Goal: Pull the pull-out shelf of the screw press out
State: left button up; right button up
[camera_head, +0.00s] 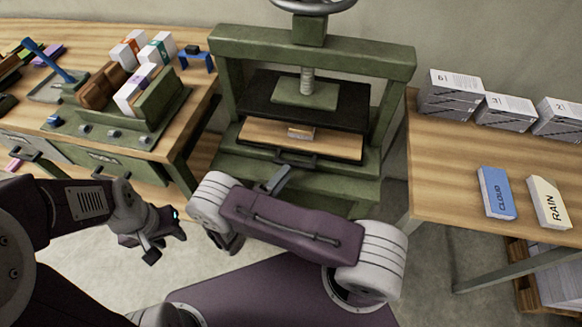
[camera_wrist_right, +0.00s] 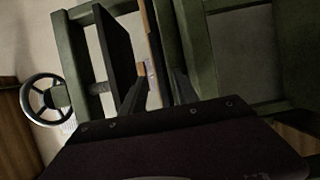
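The green screw press (camera_head: 228,85) stands at the back in the head view. Its wooden pull-out shelf (camera_head: 260,136) lies below a black plate (camera_head: 345,108), with a dark handle (camera_head: 296,158) on its front edge. A small block (camera_head: 301,132) sits on the shelf. My right gripper (camera_head: 278,178) is close to the handle, partly hidden by my arm. In the right wrist view, its two fingers (camera_wrist_right: 158,92) are apart, pointing at the shelf edge (camera_wrist_right: 148,45); whether the handle is between them is unclear. My left gripper (camera_head: 165,245) is open and empty, low at the left.
A left table (camera_head: 165,95) holds a green type rack and colored boxes. A right table (camera_head: 430,175) bears paper stacks (camera_head: 450,95), a blue "CLOUD" book (camera_head: 496,193) and a cream "RAIN" book (camera_head: 547,203). Floor is clear in front of the press.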

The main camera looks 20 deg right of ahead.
aim_at(292, 166)
jog(key=x, duration=0.4)
jog(key=shift+w+d, duration=0.1)
grip_shut()
dwell(1.3)
